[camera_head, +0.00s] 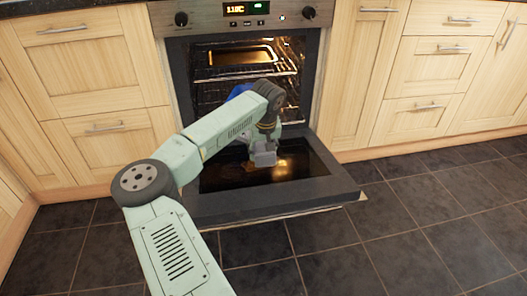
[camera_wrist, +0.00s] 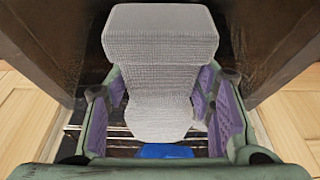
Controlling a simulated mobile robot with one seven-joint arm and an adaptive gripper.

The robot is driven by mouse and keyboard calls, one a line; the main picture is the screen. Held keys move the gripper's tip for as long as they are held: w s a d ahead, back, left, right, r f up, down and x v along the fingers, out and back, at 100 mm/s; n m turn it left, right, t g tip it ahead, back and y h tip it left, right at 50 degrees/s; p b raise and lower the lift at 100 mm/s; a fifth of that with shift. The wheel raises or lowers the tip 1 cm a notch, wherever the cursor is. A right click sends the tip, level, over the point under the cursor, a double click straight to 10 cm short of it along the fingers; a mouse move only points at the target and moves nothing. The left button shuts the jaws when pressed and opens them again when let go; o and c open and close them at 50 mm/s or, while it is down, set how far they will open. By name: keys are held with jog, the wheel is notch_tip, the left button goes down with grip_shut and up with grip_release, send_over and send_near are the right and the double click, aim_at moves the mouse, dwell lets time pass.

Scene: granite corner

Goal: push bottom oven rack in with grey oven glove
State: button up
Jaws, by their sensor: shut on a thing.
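The grey oven glove (camera_wrist: 160,45) fills the middle of the wrist view, a ribbed light-grey cloth. My gripper (camera_wrist: 163,108) is shut on it, with a purple-lined finger on each side. In the head view my gripper (camera_head: 262,150) is low at the oven mouth, above the open door, and my arm hides part of it. The oven (camera_head: 181,95) is lit inside, with its door (camera_head: 335,185) folded down. Wire racks (camera_head: 205,72) show inside. The bottom rack is mostly hidden behind my arm, so I cannot tell how far out it is or whether the glove touches it.
A tray (camera_head: 240,55) sits high in the oven. A blue thing (camera_head: 239,90), partly hidden by my arm, is inside; blue also shows below the glove in the wrist view (camera_wrist: 162,151). Wooden cabinets (camera_head: 95,75) flank the oven. The tiled floor (camera_head: 420,230) in front is clear.

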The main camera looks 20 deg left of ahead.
jog(key=shift+w+a+p, duration=0.35)
jog(key=shift+w+a, duration=0.3)
jog(key=shift+w, duration=0.3)
jog(key=shift+w+a+p, duration=0.4)
jog(key=shift+w+a, duration=0.3)
jog(key=shift+w, duration=0.3)
jog(key=shift+w+a+p, duration=0.35)
jog(key=shift+w+a, duration=0.3)
jog(key=shift+w, duration=0.3)
